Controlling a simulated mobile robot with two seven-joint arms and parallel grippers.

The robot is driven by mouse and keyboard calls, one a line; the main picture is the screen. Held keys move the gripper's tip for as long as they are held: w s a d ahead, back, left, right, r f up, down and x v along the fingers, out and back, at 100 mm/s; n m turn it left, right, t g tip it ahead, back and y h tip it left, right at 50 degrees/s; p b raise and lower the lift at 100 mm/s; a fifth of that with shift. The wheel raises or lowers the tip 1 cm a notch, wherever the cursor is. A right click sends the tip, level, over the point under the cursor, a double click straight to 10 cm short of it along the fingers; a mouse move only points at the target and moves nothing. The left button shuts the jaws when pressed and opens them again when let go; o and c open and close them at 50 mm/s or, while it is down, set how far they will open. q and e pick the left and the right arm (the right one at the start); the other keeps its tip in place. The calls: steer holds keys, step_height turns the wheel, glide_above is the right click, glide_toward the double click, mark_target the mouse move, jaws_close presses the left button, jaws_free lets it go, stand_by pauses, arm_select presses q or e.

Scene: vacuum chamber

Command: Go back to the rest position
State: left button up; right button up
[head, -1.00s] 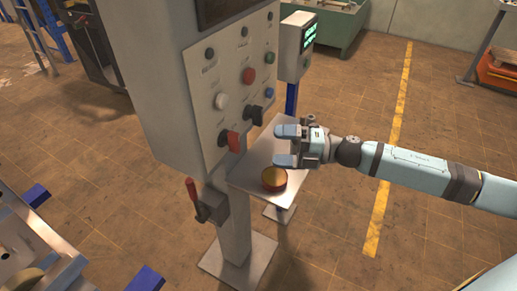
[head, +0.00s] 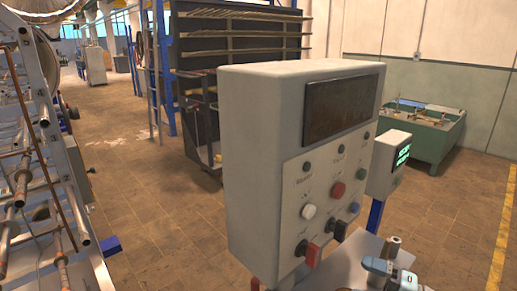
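The grey control cabinet (head: 255,165) stands in the middle of the head view, with a dark screen (head: 342,106) above a panel of buttons and switches. A red switch (head: 308,252) and a black switch (head: 338,231) are on the lower panel. My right gripper (head: 375,268) is at the bottom edge, right of the cabinet and over the small metal shelf (head: 340,272). It is partly cut off, so its opening cannot be made out. My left gripper is out of view.
A small post with a green-lit display (head: 402,154) stands right of the cabinet. A green bench (head: 420,140) is behind it. A machine frame with rollers (head: 60,190) stands at the left. Floor between frame and cabinet is open.

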steer(key=s+a+f+m+h+p, duration=0.3)
steer(key=s+f+m+h, duration=0.3)
steer(key=s+f+m, duration=0.3)
steer(key=s+a+f+m+h+p, duration=0.3)
steer(key=s+f+m+h, duration=0.3)
steer(key=m, duration=0.9)
steer(key=s+a+f, duration=0.1)
steer(key=s+f, duration=0.2)
steer(key=f, duration=0.1)
steer(key=shift+f+m, duration=0.15)
steer(key=shift+m, duration=0.15)
